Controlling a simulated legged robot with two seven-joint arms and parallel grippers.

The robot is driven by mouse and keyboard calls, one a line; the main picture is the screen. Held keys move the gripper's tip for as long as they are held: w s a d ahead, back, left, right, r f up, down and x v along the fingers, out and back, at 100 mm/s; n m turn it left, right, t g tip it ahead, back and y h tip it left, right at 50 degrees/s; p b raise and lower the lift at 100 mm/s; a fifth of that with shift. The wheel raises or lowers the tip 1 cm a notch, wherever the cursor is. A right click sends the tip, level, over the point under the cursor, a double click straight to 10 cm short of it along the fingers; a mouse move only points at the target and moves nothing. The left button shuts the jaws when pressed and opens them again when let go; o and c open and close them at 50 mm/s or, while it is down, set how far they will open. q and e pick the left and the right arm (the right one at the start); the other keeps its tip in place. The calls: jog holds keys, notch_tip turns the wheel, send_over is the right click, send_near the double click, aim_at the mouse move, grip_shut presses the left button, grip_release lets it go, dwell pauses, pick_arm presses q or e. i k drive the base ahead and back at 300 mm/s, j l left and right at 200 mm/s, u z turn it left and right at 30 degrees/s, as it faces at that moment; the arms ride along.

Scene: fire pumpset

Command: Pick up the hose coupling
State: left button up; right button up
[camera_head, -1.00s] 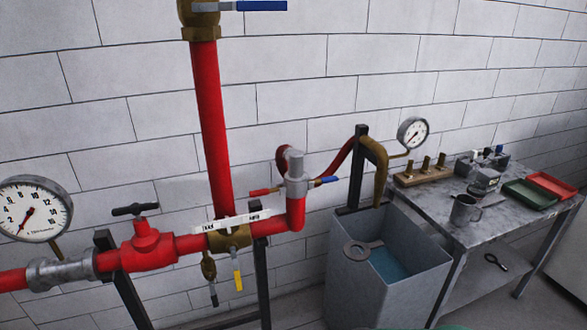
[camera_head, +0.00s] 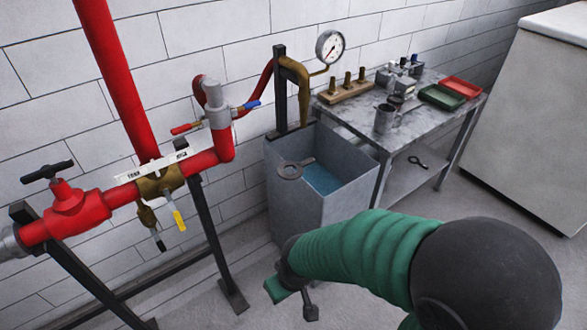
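I cannot tell for sure which item is the hose coupling. Several upright brass fittings (camera_head: 347,83) stand on a wooden block on the grey table. An arm of mine with a ribbed green sleeve comes in from the lower right. The gripper at its end, which I take as my right (camera_head: 292,298), is in front of the tank, with nothing visible in it. Its finger gap is unclear. My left gripper is not in view.
The red pipework (camera_head: 75,215) with its valves and stand legs is at left. A pressure gauge (camera_head: 330,47) rises behind the tank. The table (camera_head: 345,108) holds a metal mug (camera_head: 385,118), a green tray (camera_head: 442,97) and a red tray (camera_head: 461,88). A white cabinet (camera_head: 530,120) stands at right.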

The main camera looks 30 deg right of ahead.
aim_at(215, 104)
jog(key=i+l+u, duration=0.25)
jog(key=l, duration=0.2)
jog(key=l+u, duration=0.25)
jog(key=l, duration=0.2)
jog(key=l+u, duration=0.3)
jog(key=l, duration=0.15)
